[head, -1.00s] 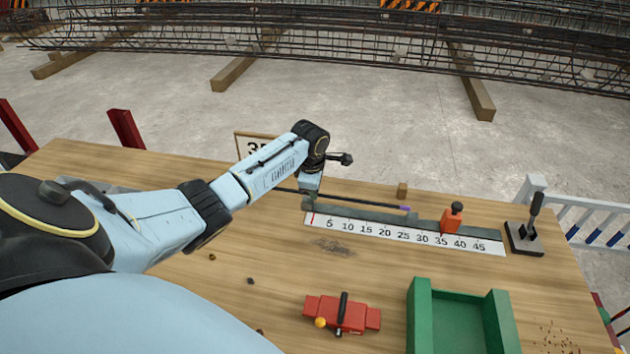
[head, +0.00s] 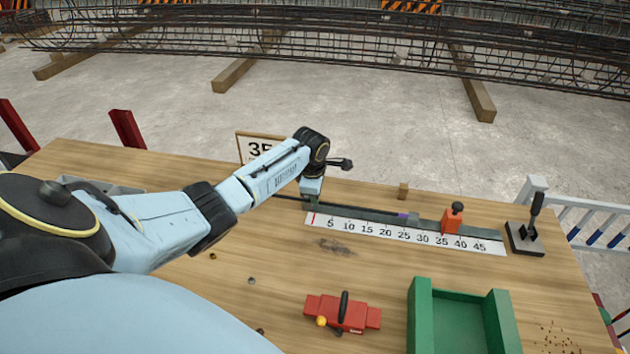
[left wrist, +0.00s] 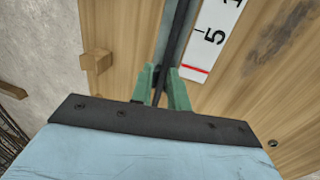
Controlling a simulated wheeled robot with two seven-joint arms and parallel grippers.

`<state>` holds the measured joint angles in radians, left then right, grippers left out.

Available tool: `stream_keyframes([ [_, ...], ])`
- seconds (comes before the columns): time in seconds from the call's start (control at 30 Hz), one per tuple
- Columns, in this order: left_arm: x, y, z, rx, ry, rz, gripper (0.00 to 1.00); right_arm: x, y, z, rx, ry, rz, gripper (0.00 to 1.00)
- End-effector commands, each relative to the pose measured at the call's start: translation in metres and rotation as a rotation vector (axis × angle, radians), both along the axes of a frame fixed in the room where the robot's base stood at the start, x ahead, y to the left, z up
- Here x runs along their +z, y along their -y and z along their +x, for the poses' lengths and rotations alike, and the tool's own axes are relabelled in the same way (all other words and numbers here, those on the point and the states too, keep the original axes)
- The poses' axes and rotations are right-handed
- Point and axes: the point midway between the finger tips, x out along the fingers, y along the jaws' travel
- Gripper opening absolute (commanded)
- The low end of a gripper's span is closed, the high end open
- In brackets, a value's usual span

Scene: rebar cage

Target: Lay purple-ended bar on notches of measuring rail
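The dark purple-ended bar (head: 360,209) runs along the measuring rail (head: 475,230), over its top or back edge. Its purple end (head: 403,215) is at the right, beside a grey block on the rail. I cannot tell whether the bar rests in the notches. My left gripper (head: 311,203) is at the rail's zero end, pointing down. In the left wrist view, its green fingers (left wrist: 161,74) are closed around the bar (left wrist: 176,40), which runs away beside the scale. The bar's left end extends past the gripper. My right gripper is out of view.
An orange stop (head: 452,217) stands on the rail near 40. A sign reading 35 (head: 252,147) is behind my arm. A small wooden block (head: 403,190), a lever (head: 526,235), a red tool (head: 342,313) and a green tray (head: 418,315) are on the table.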

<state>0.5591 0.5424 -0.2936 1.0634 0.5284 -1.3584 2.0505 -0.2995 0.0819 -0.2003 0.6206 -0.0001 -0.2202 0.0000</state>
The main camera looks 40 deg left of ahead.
Motion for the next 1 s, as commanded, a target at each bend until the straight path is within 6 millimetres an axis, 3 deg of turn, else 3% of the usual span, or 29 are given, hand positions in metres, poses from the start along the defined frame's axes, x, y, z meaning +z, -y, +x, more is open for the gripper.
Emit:
stream_keyframes([
  [0.03, -0.014, 0.005, -0.009, -0.003, -0.032, -0.009, 0.31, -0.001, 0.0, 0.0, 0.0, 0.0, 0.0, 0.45],
  [0.57, -0.008, 0.007, -0.01, -0.005, -0.038, -0.013, 0.32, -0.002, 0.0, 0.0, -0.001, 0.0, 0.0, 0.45],
  [1.0, 0.088, 0.011, -0.02, -0.003, -0.02, -0.008, 0.32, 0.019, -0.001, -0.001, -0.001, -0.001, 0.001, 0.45],
])
